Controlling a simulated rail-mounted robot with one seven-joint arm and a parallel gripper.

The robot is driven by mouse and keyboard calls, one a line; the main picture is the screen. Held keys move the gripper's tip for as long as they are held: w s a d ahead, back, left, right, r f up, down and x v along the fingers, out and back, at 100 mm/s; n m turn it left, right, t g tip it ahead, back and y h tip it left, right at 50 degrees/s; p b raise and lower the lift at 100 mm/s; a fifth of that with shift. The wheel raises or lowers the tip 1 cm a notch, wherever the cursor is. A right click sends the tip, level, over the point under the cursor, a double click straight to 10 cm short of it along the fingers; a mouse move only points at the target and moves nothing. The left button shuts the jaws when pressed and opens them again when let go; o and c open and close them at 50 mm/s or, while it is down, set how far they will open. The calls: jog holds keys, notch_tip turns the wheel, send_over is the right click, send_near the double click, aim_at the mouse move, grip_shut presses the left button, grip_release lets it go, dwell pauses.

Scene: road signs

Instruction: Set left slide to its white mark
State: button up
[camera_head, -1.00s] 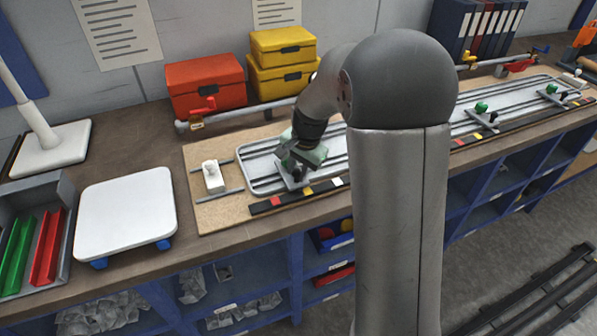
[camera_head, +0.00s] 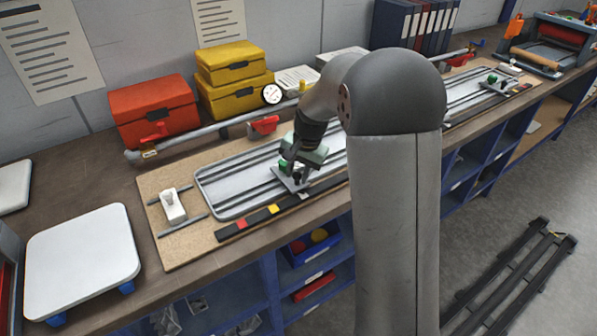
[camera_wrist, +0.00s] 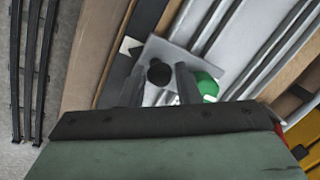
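The left slide is a grey plate (camera_head: 283,180) on the silver rails of the nearest board, with a green knob (camera_head: 284,167) and a black knob (camera_head: 297,180). My gripper (camera_wrist: 160,78) points down at it, its two fingers on either side of the black knob (camera_wrist: 160,73) and looking closed on it; contact is partly hidden. The green knob (camera_wrist: 207,86) is beside the right finger. The dark strip along the front carries a red mark (camera_head: 241,223), a yellow mark (camera_head: 273,209) and a white mark (camera_head: 303,195). The plate's front corner is at the white mark (camera_wrist: 130,45), partly covering it.
A white block (camera_head: 173,206) sits at the board's left end. A pipe (camera_head: 205,133) with red clamps runs behind, before red (camera_head: 155,110) and yellow boxes (camera_head: 236,90). A second slide (camera_head: 493,82) is far right. My arm hides the middle.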

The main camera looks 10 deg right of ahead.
jog(key=shift+o, duration=1.1)
notch_tip(320, 180, up, 17)
jog(key=s+d, duration=0.2)
jog(key=shift+d+b, duration=0.3)
jog(key=shift+b, duration=0.1)
jog(key=s+a+f+n+h, duration=0.1)
jog(key=s+f+n, duration=0.2)
jog(key=s, duration=1.1)
jog(key=s+a+f+n+g, duration=0.1)
jog(key=s+f+n, duration=0.3)
jog(key=s+f, duration=0.6)
jog(key=s+a, duration=0.1)
jog(key=s, duration=0.3)
jog(key=shift+s+f+n+h, duration=0.2)
jog(key=shift+s+n+h, duration=0.1)
jog(key=shift+s+h, duration=0.1)
